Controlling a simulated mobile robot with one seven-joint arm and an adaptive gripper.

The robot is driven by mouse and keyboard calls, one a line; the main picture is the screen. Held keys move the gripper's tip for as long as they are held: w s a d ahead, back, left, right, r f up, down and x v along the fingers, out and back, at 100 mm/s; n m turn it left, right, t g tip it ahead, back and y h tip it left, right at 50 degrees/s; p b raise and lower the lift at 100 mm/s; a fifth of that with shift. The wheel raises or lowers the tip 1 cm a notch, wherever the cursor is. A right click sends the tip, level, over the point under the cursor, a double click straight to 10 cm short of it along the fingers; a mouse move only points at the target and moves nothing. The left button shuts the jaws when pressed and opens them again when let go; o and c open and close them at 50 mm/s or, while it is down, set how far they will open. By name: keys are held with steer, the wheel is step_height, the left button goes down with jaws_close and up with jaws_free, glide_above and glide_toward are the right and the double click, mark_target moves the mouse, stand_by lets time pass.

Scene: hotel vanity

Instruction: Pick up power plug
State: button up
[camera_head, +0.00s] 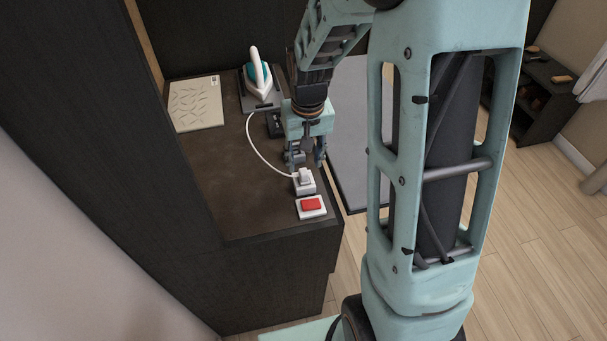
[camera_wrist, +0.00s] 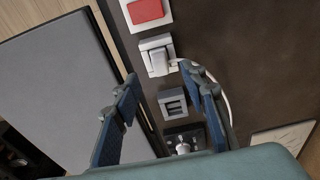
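The white power plug (camera_head: 304,175) sits in a white-framed socket (camera_head: 308,188) near the front end of the dark counter. In the wrist view, the plug (camera_wrist: 158,62) lies ahead of the fingertips, roughly between their lines, with the socket around it. A white cable (camera_head: 262,153) runs from the plug back towards the iron (camera_head: 259,82). My gripper (camera_head: 307,162) is just above and behind the plug, pointing down. In the wrist view, my gripper (camera_wrist: 158,80) is open and empty, its two blue-padded fingers well apart.
A red switch (camera_head: 312,204) in a white frame is in front of the socket. A grey recessed outlet (camera_wrist: 173,103) lies behind it. A patterned pale panel (camera_head: 196,103) lies on the counter's left. A grey flat panel (camera_wrist: 55,85) stands beyond the counter edge. The counter's left-middle is clear.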

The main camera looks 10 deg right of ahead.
mark_target(304, 171)
steer(key=shift+w+f+p, duration=0.15)
steer(key=shift+f, duration=1.2)
steer(key=shift+w+f+p, duration=0.15)
steer(key=shift+f, duration=1.2)
steer(key=shift+c, duration=0.6)
jaws_close()
